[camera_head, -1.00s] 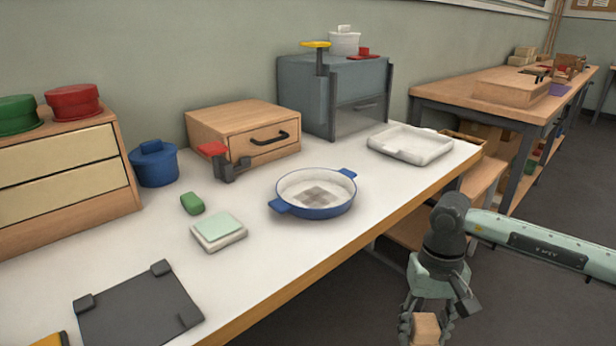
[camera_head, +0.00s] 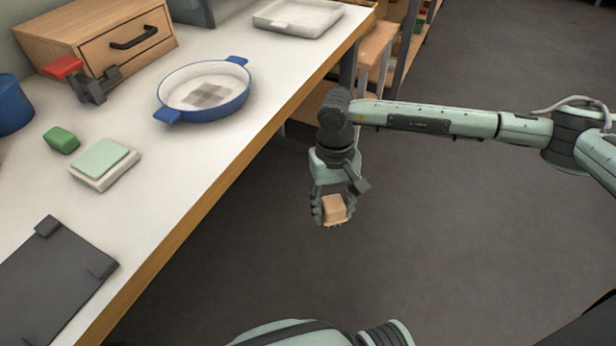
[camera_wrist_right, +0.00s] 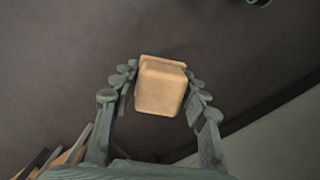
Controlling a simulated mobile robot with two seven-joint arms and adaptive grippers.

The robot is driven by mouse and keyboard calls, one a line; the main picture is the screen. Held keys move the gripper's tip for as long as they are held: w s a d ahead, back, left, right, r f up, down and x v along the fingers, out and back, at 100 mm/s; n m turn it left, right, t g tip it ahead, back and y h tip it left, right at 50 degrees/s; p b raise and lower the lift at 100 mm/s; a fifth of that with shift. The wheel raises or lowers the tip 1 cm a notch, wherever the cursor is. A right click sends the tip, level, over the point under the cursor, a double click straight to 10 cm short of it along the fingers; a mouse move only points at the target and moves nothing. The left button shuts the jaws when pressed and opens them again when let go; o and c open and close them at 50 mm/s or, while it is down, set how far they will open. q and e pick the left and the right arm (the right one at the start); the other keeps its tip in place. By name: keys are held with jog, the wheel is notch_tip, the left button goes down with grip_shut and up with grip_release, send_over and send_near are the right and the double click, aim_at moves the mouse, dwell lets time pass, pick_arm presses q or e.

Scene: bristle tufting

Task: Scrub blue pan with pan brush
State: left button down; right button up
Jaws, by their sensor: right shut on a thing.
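The blue pan (camera_head: 204,92) sits on the white bench top, with two blue handles and a greyish dirty patch on its pale inside. My right gripper (camera_head: 331,212) is off the bench's front edge, above the dark floor, and right of and apart from the pan. It is shut on a light wooden block-shaped thing (camera_head: 334,206), which may be the pan brush; no bristles show. In the right wrist view the wooden block (camera_wrist_right: 160,88) sits between the two fingers. My left gripper is not in view.
On the bench are a green block (camera_head: 61,139), a pale green pad on a white base (camera_head: 104,163), a dark board (camera_head: 52,290), a wooden drawer box (camera_head: 100,35), a red-topped clamp (camera_head: 85,80), a blue pot (camera_head: 12,105) and a white tray (camera_head: 298,16). Bench space before the pan is clear.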

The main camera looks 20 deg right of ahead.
jog(key=w+d+r+m+t, duration=0.1)
jog(key=w+d+r+m, duration=0.2)
jog(key=w+d+m, duration=0.4)
jog(key=w+d+r+m+y, duration=0.1)
jog(key=w+d+r+m, duration=0.2)
jog(key=d+m, duration=0.35)
jog(key=w+d+r+m+t, duration=0.1)
jog(key=w+d+r+m, duration=0.25)
jog(key=m, duration=0.65)
jog(key=w+d+r+m, duration=0.2)
jog(key=w+r+m, duration=0.2)
notch_tip(320, 180, up, 19)
jog(key=n, duration=0.1)
send_over(209, 90)
jog(key=shift+s+d+f, duration=0.15)
jog(key=shift+f, duration=1.75)
jog(key=shift+s+d+f, duration=0.1)
jog(key=shift+d+f, duration=0.05)
jog(key=shift+f, duration=1.7)
